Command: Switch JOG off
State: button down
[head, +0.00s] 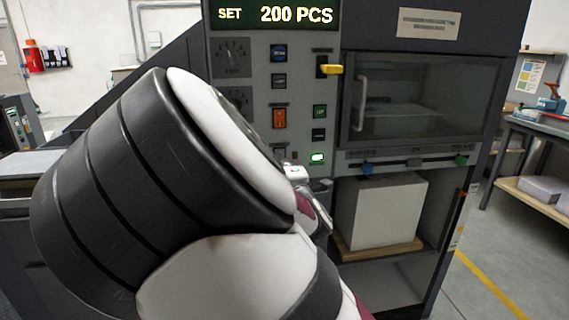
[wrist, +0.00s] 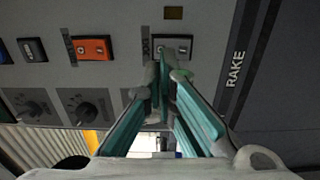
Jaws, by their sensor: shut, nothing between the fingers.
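A small dark amber window (wrist: 173,13) sits above that switch. An orange rocker switch (wrist: 92,48) is to its left, and a dark rocker switch (wrist: 32,50) is further left. In the head view my arm hides part of the panel.
A windowed door (head: 420,100) and a white paper stack (head: 377,215) are to the right.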

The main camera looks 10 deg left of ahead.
jog(key=p+v, duration=0.1)
jog(key=v, duration=0.6)
jog(key=shift+r, duration=0.45)
jog(key=shift+s, duration=0.15)
jog(key=s+d+f+m+g+h, duration=0.2)
jog(key=d+f+m+g, duration=0.1)
jog(key=d+m, duration=0.4)
jog(key=s+d+f+m+g+h, duration=0.2)
jog(key=s+d+f+m+g, duration=0.15)
jog(key=d, duration=0.45)
jog(key=s+d+r+m+g, duration=0.2)
jog(key=s+d+m+g, duration=0.15)
jog(key=s, duration=0.85)
jog(key=s+d+r+m+g+h, duration=0.1)
jog(key=s+d+r+m+g, duration=0.2)
jog(key=s, duration=1)
jog(key=s+d+r+m+g, duration=0.2)
jog(key=s+d+m+g, duration=0.15)
jog(key=s, duration=0.85)
notch_tip(320, 180, up, 14)
jog(key=t+p, duration=0.3)
jog(key=p, duration=0.9)
jog(key=shift+f+m+p, duration=0.15)
jog(key=shift+m+p, duration=0.2)
jog(key=shift+p, duration=0.05)
